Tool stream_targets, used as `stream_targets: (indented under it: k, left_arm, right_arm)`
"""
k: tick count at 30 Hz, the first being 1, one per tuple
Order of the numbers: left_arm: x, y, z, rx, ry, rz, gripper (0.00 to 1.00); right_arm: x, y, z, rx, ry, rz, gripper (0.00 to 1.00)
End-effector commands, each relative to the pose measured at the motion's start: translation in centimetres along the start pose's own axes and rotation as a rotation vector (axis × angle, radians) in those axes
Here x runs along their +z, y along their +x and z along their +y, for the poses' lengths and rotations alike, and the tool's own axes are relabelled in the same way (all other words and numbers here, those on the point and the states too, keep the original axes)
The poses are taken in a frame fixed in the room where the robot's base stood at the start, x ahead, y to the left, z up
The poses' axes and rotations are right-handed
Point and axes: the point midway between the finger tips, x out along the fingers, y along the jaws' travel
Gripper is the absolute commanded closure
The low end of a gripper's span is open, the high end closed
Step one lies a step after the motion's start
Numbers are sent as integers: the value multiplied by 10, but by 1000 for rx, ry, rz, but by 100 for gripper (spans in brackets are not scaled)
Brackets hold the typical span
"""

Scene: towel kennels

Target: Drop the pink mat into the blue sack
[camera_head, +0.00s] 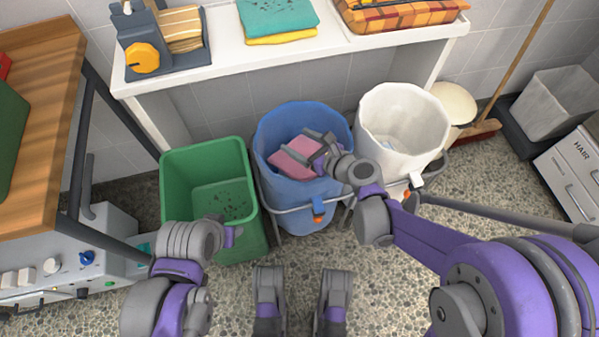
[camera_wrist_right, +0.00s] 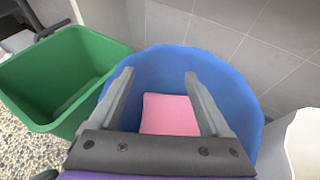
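The pink mat (camera_head: 293,157) is inside the mouth of the blue sack (camera_head: 275,187), below its rim. My right gripper (camera_head: 316,148) reaches over the sack's right side and overlaps the mat in the head view.
A green bin (camera_head: 212,168) stands left of the sack and a white sack (camera_head: 405,115) stands right of it. A white shelf (camera_head: 300,50) with towels runs behind. A wooden-topped table (camera_head: 50,120) is at the left. A broom (camera_head: 475,130) leans at the right.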

Motion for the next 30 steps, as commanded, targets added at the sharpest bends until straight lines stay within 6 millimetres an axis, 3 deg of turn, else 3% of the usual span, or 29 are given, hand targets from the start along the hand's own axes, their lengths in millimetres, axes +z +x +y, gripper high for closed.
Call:
stream_targets:
  k: [11, 24, 30]
  left_arm:
    - [0, -2, 0, 0, 0, 0, 50]
    - [-5, -23, 0, 0, 0, 6, 50]
    - [-6, -28, 0, 0, 0, 8, 50]
  right_arm:
    - [0, -6, 0, 0, 0, 0, 16]
    - [2, -87, 0, -3, 1, 0, 16]
    - [0, -106, 0, -2, 0, 0, 16]
